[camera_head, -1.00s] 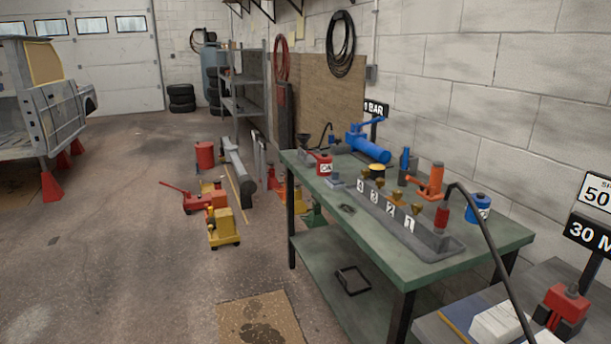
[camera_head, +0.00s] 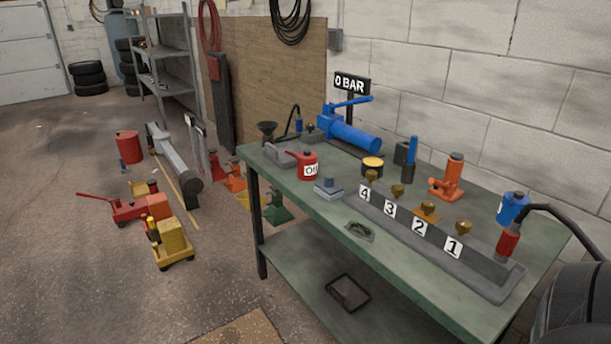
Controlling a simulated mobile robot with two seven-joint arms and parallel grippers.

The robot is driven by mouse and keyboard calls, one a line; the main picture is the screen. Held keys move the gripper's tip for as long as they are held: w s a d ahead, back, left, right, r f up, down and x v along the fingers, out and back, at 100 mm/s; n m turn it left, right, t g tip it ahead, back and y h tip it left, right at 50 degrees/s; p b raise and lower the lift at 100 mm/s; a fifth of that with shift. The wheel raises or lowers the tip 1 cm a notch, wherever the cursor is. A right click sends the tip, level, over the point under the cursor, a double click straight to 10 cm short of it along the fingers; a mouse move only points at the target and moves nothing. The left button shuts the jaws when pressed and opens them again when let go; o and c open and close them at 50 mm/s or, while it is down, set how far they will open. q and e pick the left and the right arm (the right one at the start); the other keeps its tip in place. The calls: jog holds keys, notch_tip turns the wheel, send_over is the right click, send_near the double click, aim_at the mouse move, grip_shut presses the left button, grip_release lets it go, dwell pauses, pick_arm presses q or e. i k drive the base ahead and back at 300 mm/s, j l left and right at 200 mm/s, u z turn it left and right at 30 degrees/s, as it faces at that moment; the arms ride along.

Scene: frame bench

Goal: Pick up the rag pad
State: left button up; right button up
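I cannot tell for sure which item is the rag pad. A small dark grey, crumpled-looking flat piece (camera_head: 360,231) lies on the green bench top near its front edge, below the plate marked 4. A light grey block on a flat base (camera_head: 328,188) sits just behind it, left of the numbered manifold. Both lie uncovered, with nothing touching them from above. Neither of my grippers shows in the head view.
The green bench (camera_head: 300,205) also carries a red oil can (camera_head: 307,166), a blue hand pump (camera_head: 350,134), the manifold with brass valves (camera_head: 450,263), an orange jack (camera_head: 448,180) and a blue can (camera_head: 512,208). Several jacks stand on the floor at left.

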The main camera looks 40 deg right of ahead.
aim_at(327, 188)
jog(key=i, duration=1.4)
jog(key=i+z, duration=0.1)
jog(key=i, duration=0.55)
jog(key=i+j+z, duration=0.1)
jog(key=i, duration=0.5)
jog(key=z, duration=2.9)
jog(key=k+j, duration=0.05)
jog(key=j, duration=0.05)
